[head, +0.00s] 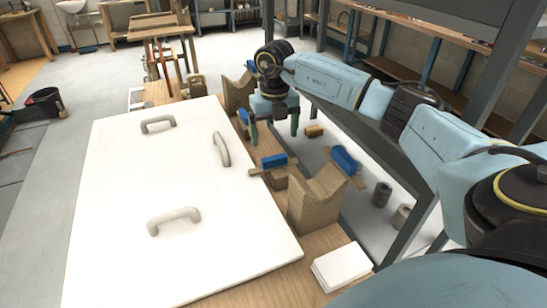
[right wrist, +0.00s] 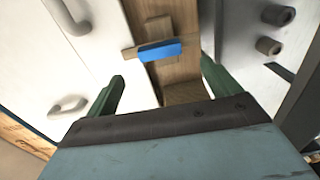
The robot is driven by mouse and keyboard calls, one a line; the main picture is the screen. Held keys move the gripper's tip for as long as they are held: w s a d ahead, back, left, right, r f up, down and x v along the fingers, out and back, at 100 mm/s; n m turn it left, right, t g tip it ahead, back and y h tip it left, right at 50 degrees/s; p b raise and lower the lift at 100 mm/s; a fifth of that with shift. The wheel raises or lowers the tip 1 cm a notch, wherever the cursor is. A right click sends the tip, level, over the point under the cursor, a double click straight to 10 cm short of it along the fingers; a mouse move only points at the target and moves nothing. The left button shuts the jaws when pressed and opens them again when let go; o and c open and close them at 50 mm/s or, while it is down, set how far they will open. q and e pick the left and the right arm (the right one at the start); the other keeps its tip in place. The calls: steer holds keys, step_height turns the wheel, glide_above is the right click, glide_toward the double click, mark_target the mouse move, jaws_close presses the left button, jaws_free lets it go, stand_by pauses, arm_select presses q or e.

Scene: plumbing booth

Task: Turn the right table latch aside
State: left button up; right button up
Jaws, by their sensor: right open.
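A latch with a blue block on a wooden bar (head: 273,161) sits at the right edge of a white panel (head: 110,200). The bar lies crosswise and its left end reaches the panel's edge. My right gripper (head: 274,134) is open and empty, pointing down just beyond the latch in the head view. In the right wrist view the latch's blue block (right wrist: 160,51) shows ahead of the fingers, in the gap between them and apart from both. Another blue-topped latch (head: 243,116) stands farther back along the panel's edge, partly hidden by the gripper. My left gripper is out of view.
Notched wooden blocks (head: 316,199) rise beside the panel's right edge, near the latch. The panel carries several grey handles (head: 174,220). Another blue piece on wood (head: 345,160) and dark cylinders (head: 381,194) lie to the right. A white stack (head: 341,266) sits at the front corner.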

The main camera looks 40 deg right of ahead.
mark_target(274, 157)
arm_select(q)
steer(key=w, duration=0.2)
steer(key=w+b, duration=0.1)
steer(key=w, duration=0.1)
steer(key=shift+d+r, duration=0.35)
arm_select(e)
step_height(274, 157, down, 8)
steer(key=shift+c, duration=0.3)
